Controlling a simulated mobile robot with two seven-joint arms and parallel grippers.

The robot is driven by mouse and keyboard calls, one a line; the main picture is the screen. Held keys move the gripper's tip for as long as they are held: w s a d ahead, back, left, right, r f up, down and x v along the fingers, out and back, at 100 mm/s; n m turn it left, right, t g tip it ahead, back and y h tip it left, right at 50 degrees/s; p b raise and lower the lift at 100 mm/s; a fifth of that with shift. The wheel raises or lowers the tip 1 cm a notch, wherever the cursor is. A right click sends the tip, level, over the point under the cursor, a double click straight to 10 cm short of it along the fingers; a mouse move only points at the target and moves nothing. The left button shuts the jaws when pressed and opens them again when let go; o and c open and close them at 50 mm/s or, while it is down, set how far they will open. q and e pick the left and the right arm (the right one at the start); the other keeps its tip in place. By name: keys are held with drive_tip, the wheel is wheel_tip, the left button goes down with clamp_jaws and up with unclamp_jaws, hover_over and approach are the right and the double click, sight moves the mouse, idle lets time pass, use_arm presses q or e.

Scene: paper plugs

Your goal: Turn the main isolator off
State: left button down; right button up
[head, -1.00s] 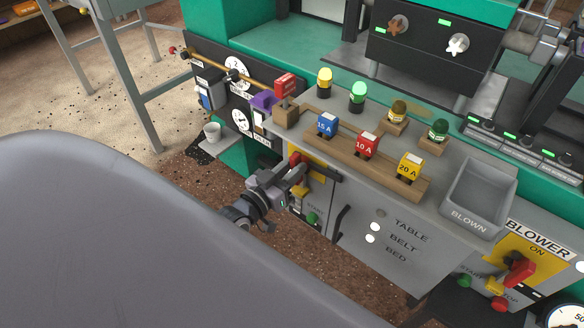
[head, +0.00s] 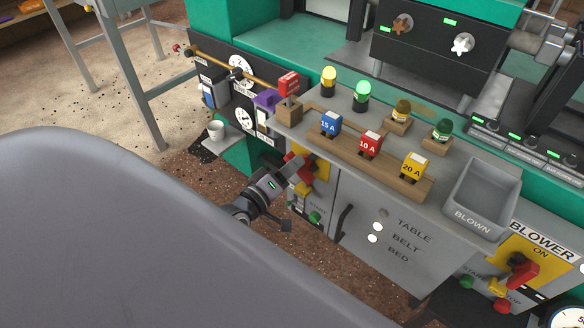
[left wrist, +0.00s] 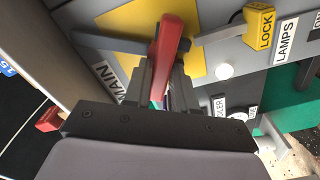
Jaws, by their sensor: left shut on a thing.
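The main isolator has a red handle (head: 306,175) on a yellow plate (head: 322,168), at the left end of the grey cabinet front. My left gripper (head: 294,167) is shut on this handle, which lies slanted in the head view. In the left wrist view the red handle (left wrist: 172,45) stands between the two fingers (left wrist: 160,85), in front of the yellow plate (left wrist: 130,25). A MAIN label (left wrist: 110,76) is beside it. The fingers hide part of the handle. My right gripper is not in view.
A yellow LOCK piece (left wrist: 258,26) sits close to the isolator. Fuse blocks on a wooden rail (head: 375,160) and a grey BLOWN tray (head: 480,198) stand on the cabinet top. A blower switch (head: 522,272) is at right.

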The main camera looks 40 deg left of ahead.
use_arm(q)
drive_tip(key=n, duration=0.3)
drive_tip(key=n+b, duration=0.1)
drive_tip(key=n, duration=0.1)
drive_tip(key=shift+a+f+n+b, duration=0.1)
drive_tip(key=shift+f+n+b, duration=0.2)
drive_tip(key=shift+f+n, duration=0.1)
idle(0.4)
drive_tip(key=c, duration=1)
unclamp_jaws()
drive_tip(key=shift+c, duration=0.2)
drive_tip(key=shift+s, duration=0.15)
drive_tip(key=s, duration=0.7)
drive_tip(key=shift+a+p, duration=0.3)
